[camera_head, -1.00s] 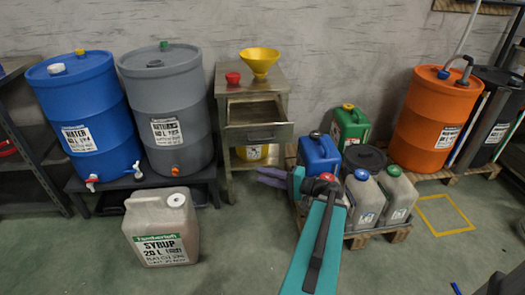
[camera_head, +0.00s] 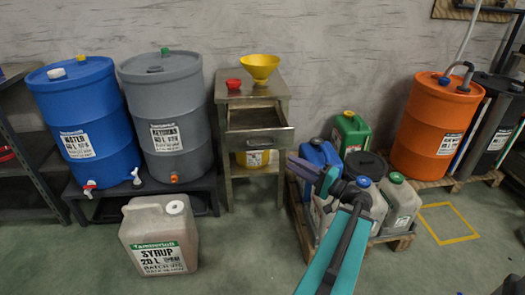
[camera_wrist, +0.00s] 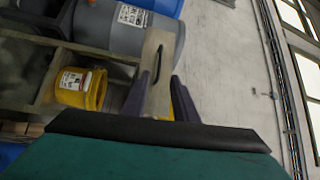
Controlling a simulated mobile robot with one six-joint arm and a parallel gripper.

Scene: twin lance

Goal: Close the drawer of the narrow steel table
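The narrow steel table (camera_head: 275,88) stands against the wall, right of the grey drum. Its drawer (camera_head: 258,139) is pulled out, and its inside shows below the tabletop. In the wrist view the drawer front (camera_wrist: 157,50) with its dark handle appears upright, beyond my fingers. My gripper (camera_head: 300,168) is right of and below the drawer front in the head view, with purple fingers pointing left. In the wrist view my gripper (camera_wrist: 162,98) has its two fingers apart with nothing held between them. Contact with the drawer cannot be made out.
A yellow funnel (camera_head: 260,66) and red bowl (camera_head: 233,83) stand on the table; a yellow container (camera_head: 253,158) is below. A syrup jug (camera_head: 160,235) is on the floor at front left. Several jugs crowd a pallet (camera_head: 400,242) to the right. Floor between is clear.

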